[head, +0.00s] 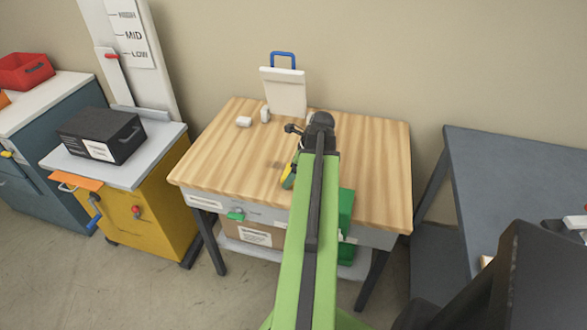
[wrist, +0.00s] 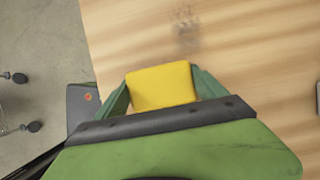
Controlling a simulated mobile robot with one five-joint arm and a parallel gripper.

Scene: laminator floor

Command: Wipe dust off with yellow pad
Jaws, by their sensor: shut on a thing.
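The yellow pad (wrist: 160,86) is between the two green fingers of my gripper (wrist: 161,90) in the wrist view, and the gripper is shut on it. A dark grey smudge of dust (wrist: 186,32) lies on the wood just beyond the pad in the wrist view. It shows faintly in the head view (head: 275,165), left of the gripper. I cannot tell whether the pad touches the wood.
The wooden table (head: 225,150) has a white board with a blue handle (head: 284,88) and small white pieces (head: 244,122) at its back. A yellow cabinet (head: 155,215) with a black box (head: 102,134) stands left. A grey table (head: 510,170) stands right. The tabletop's left part is clear.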

